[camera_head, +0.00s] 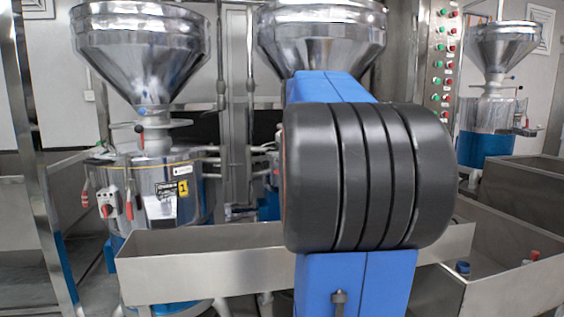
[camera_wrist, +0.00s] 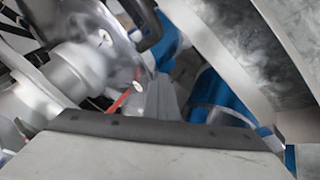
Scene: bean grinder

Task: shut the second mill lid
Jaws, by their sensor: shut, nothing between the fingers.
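The second mill's steel hopper (camera_head: 322,42) shows behind my blue and black arm in the head view. The arm hides most of that mill's body, and I cannot make out its lid there. In the wrist view, a shiny steel mill part (camera_wrist: 100,45) stands at upper left with a red lever (camera_wrist: 119,101) and a dark curved handle (camera_wrist: 147,25). I cannot tell whether this part is the lid, or how far open the lid is. My gripper (camera_wrist: 165,130) spans the bottom of the wrist view, shut and empty, close in front of these parts. It is hidden in the head view.
The first mill (camera_head: 160,195), labelled 1, stands at left. A steel trough (camera_head: 200,265) crosses in front of the mills. Another mill (camera_head: 490,125) stands at far right, near a button panel (camera_head: 440,60). Steel bins (camera_head: 520,195) fill the right side.

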